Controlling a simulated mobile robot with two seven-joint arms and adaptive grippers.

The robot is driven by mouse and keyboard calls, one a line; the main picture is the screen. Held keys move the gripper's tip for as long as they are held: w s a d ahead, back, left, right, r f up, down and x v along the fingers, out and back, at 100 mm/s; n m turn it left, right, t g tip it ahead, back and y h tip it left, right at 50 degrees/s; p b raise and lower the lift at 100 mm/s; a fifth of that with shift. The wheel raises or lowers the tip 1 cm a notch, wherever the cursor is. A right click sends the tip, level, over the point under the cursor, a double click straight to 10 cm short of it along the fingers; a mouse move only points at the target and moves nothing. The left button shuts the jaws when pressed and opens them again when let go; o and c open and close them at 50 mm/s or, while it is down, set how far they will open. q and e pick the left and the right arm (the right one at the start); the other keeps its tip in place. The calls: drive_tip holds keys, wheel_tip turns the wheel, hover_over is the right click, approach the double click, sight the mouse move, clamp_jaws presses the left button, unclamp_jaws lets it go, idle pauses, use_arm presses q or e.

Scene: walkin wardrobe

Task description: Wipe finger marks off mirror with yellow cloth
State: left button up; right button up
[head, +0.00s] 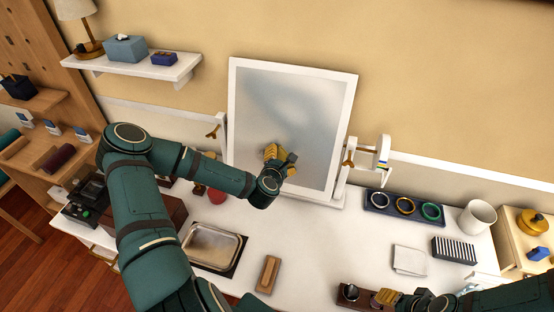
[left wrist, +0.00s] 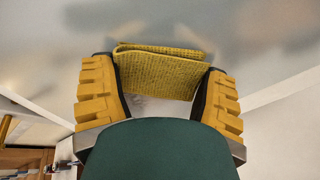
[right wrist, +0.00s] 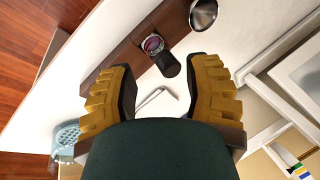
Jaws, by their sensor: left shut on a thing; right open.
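The mirror (head: 290,110) stands upright in a white frame at the back of the white table. Its glass shows cloudy grey patches; I cannot tell which are finger marks and which are reflections. My left gripper (head: 280,158) is in front of the lower middle of the glass. In the left wrist view, the left gripper (left wrist: 159,95) is shut on the folded yellow cloth (left wrist: 160,72), which is at the glass; I cannot tell whether it touches. My right gripper (right wrist: 158,85) is open and empty above the table's front right part, near a small dark cylinder (right wrist: 158,55).
A metal tray (head: 213,247) and a wooden block (head: 268,274) lie on the table (head: 320,250). A dark ring tray (head: 380,208), white mug (head: 477,218), striped box (head: 453,250) and white cloths (head: 409,261) are at right. A wall shelf (head: 150,68) hangs at upper left.

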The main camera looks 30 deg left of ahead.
sight(257, 149)
use_arm(q)
drive_tip(key=shift+w+d, duration=0.25)
drive_tip(key=shift+d, duration=0.5)
drive_tip(key=shift+w+d, duration=0.25)
drive_tip(key=shift+d, duration=0.45)
drive_tip(key=shift+s+a, duration=0.1)
drive_tip(key=shift+a, duration=0.05)
drive_tip(key=shift+s+a, duration=0.35)
drive_tip(key=shift+a, duration=0.6)
drive_tip(key=shift+s+a, duration=0.3)
drive_tip(key=shift+a, duration=0.6)
drive_tip(key=shift+s+a, duration=0.25)
drive_tip(key=shift+a, duration=0.75)
drive_tip(key=shift+s+a, duration=0.25)
drive_tip(key=shift+a, duration=0.75)
drive_tip(key=shift+s+a, duration=0.35)
drive_tip(key=shift+a, duration=0.55)
drive_tip(key=shift+s+a, duration=0.3)
drive_tip(key=shift+a, duration=0.6)
drive_tip(key=shift+w+r, duration=0.2)
drive_tip(key=shift+r, duration=0.3)
drive_tip(key=shift+w+d, duration=0.2)
drive_tip(key=shift+d, duration=0.5)
drive_tip(key=shift+w+d, duration=0.2)
drive_tip(key=shift+d, duration=0.45)
drive_tip(key=shift+w+d, duration=0.2)
drive_tip(key=shift+d, duration=0.5)
